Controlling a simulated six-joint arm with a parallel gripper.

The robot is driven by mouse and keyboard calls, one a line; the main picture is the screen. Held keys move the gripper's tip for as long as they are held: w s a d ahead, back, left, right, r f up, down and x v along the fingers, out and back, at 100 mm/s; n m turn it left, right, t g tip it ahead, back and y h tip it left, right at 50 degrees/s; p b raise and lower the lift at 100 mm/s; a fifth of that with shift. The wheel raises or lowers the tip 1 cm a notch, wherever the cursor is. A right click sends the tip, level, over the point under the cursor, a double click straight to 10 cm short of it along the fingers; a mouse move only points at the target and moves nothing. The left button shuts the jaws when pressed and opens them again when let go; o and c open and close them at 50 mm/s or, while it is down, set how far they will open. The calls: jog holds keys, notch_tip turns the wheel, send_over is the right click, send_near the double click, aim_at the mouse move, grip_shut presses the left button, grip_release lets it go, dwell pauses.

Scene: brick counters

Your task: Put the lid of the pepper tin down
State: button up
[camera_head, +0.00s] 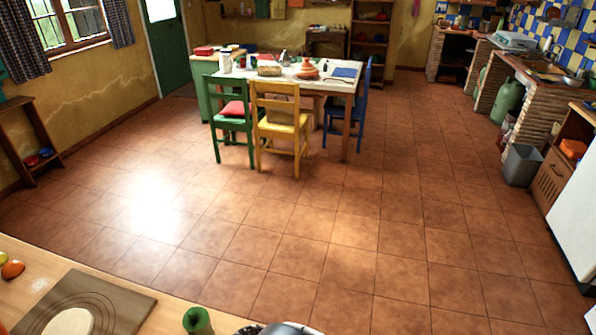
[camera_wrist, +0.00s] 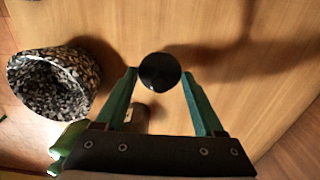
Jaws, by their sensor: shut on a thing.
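In the wrist view my gripper (camera_wrist: 160,76) has its two green fingers closed on a small dark round piece, which I take to be the lid (camera_wrist: 160,70) of the pepper tin. The lid shows as a glossy black disc between the fingertips, over the wooden counter (camera_wrist: 215,25). I cannot tell its exact height above the counter. A brownish-grey object (camera_wrist: 138,117) shows between the fingers, nearer the palm. It is partly hidden, and I cannot tell whether it is the tin. I cannot make out the gripper or the lid in the head view.
A green object (camera_wrist: 68,140) lies at lower left, partly behind the palm. The counter above and right of the lid is bare, with shadows. In the head view a board (camera_head: 115,305) with pale dough lies on the counter.

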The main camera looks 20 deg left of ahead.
notch_tip(320, 180, down, 4)
jog(key=shift+a+f, duration=0.1)
jog(key=o, duration=1.3)
jog(key=shift+f, duration=0.1)
notch_tip(320, 180, up, 12)
jog(key=shift+r, duration=0.15)
